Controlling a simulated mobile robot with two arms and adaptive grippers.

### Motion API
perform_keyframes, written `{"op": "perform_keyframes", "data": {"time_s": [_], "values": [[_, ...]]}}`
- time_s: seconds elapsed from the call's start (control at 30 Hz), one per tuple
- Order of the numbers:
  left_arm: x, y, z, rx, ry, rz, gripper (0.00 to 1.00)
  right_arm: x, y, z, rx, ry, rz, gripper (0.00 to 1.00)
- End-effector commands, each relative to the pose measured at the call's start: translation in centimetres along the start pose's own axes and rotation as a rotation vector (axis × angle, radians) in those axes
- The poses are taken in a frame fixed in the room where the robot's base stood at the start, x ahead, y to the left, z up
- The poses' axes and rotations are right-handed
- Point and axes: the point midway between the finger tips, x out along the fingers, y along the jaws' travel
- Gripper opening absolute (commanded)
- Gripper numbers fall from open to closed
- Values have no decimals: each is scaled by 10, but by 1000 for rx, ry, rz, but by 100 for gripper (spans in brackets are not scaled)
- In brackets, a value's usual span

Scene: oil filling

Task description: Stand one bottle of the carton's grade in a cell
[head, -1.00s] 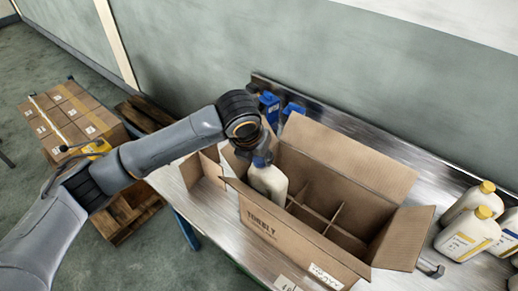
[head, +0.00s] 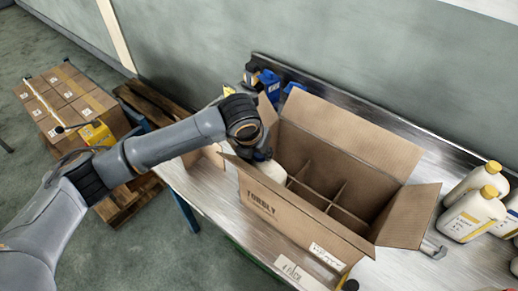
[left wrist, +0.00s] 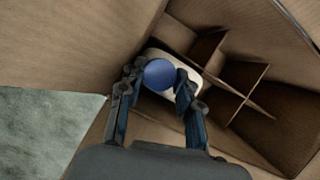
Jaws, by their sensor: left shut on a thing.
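The open cardboard carton (head: 262,201), printed TORBLY, stands on the metal bench with its flaps out. Dividers (head: 338,193) split its inside into cells. My left gripper (head: 262,157) is shut on a white bottle (head: 272,171) with a blue cap, at the carton's left end. In the left wrist view the gripper (left wrist: 158,84) has its fingers on either side of the blue cap (left wrist: 160,74). The white bottle (left wrist: 190,80) is upright or nearly so, mostly below the carton rim, beside the dividers (left wrist: 235,90). Its base is hidden. My right gripper is not seen.
White bottles with yellow caps (head: 472,213) stand at the bench's right. Blue items (head: 270,84) stand behind the carton. Taped boxes (head: 62,100) and a wooden pallet (head: 130,203) are on the left. Several carton cells look empty.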

Motion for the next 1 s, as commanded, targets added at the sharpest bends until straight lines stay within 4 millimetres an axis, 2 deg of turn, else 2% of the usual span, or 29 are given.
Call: {"op": "perform_keyframes", "data": {"time_s": [0.4,0.87,0.9,1.0], "values": [[-2,0,2,-1,-6,-2,0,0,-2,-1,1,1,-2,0],[8,0,-2,-1,-5,-2,0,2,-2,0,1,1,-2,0],[8,0,-2,-1,-5,-2,36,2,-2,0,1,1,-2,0],[8,0,-2,-1,-5,-2,56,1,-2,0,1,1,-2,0]]}}
